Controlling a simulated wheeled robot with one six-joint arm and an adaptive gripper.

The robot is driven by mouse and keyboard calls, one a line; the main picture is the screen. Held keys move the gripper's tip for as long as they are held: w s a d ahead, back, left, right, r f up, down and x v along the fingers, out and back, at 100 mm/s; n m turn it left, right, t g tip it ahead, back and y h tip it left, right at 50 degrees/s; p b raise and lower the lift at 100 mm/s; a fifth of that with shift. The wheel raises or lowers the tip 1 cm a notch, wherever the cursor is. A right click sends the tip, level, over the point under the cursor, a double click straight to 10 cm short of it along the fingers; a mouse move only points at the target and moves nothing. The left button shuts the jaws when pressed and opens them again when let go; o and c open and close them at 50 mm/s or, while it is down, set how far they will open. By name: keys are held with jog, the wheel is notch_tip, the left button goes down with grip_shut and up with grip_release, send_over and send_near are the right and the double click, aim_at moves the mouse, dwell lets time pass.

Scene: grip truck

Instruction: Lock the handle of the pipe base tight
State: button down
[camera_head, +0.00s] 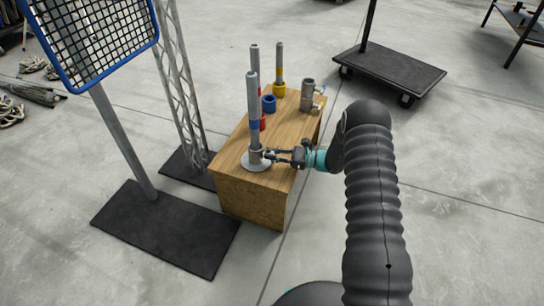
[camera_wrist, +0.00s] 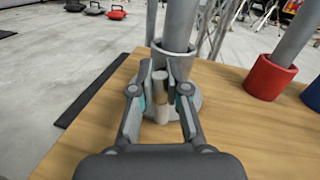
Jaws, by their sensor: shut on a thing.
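The pipe base (camera_head: 257,160) is a grey metal collar on a round flat foot near the front end of the wooden box. In the head view my gripper (camera_head: 278,156) reaches the base from the right.
On the wooden box (camera_head: 255,205) stand a red base (camera_wrist: 268,78), a blue ring (camera_head: 269,103), a yellow base with a pipe (camera_head: 279,75) and a grey metal holder (camera_head: 307,95). A blue-framed mesh panel (camera_head: 100,40) on a black foot stands left. A black cart (camera_head: 390,70) stands behind.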

jog(key=shift+w+d+f+m+t+y+b, duration=0.1)
jog(key=shift+m+t+y+b, duration=0.1)
jog(key=shift+m, duration=0.45)
jog(key=shift+w+a+f+m+t+y+b, duration=0.1)
jog(key=shift+m+b, duration=0.1)
jog(key=shift+m, duration=0.5)
jog(key=shift+w+d+f+m+t+y+b, duration=0.1)
jog(key=shift+m+b, duration=0.1)
jog(key=shift+m, duration=0.45)
jog(key=c, duration=1.2)
grip_release()
jog(key=shift+o, duration=0.2)
jog(key=shift+r, duration=0.1)
jog(key=shift+d, duration=0.5)
jog(key=v, duration=1.1)
